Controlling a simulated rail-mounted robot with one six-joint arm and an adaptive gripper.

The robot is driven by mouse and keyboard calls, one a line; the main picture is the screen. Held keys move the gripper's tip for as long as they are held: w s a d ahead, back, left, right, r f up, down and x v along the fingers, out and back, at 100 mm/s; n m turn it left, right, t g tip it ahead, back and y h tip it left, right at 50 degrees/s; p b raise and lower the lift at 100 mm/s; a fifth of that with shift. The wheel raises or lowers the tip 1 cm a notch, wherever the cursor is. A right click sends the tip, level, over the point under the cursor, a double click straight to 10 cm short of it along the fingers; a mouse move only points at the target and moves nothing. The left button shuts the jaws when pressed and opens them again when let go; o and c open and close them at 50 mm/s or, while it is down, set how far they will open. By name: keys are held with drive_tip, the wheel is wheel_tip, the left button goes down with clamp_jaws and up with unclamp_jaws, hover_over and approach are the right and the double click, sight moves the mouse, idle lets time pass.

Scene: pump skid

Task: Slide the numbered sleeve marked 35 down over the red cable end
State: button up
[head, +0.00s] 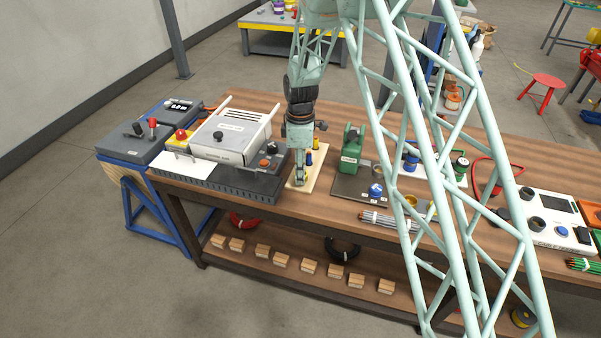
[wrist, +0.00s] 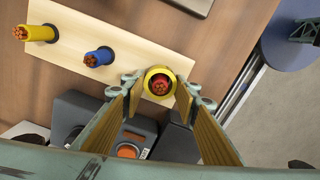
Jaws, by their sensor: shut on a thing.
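My gripper (head: 299,180) points down over the pale board (head: 318,171) on the bench. In the wrist view my gripper (wrist: 160,88) is shut on a yellow ring-shaped sleeve (wrist: 150,76), held between the two fingertips. The red cable end (wrist: 161,84), with copper strands, shows inside the ring, so the sleeve lines up around it from above. How far down the sleeve sits is hidden, and its number cannot be read. In the head view the gripper hides both the sleeve and the red cable.
A blue cable end (wrist: 98,57) and a yellow cable end (wrist: 38,33) stand on the same board beside the red one. A grey device with a white cover (head: 235,135) is close on the left. A green machine (head: 352,148) stands to the right.

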drive_tip(key=o, duration=0.8)
drive_tip(key=shift+r, duration=0.1)
wheel_tip(320, 180, up, 12)
idle(0.7)
idle(0.5)
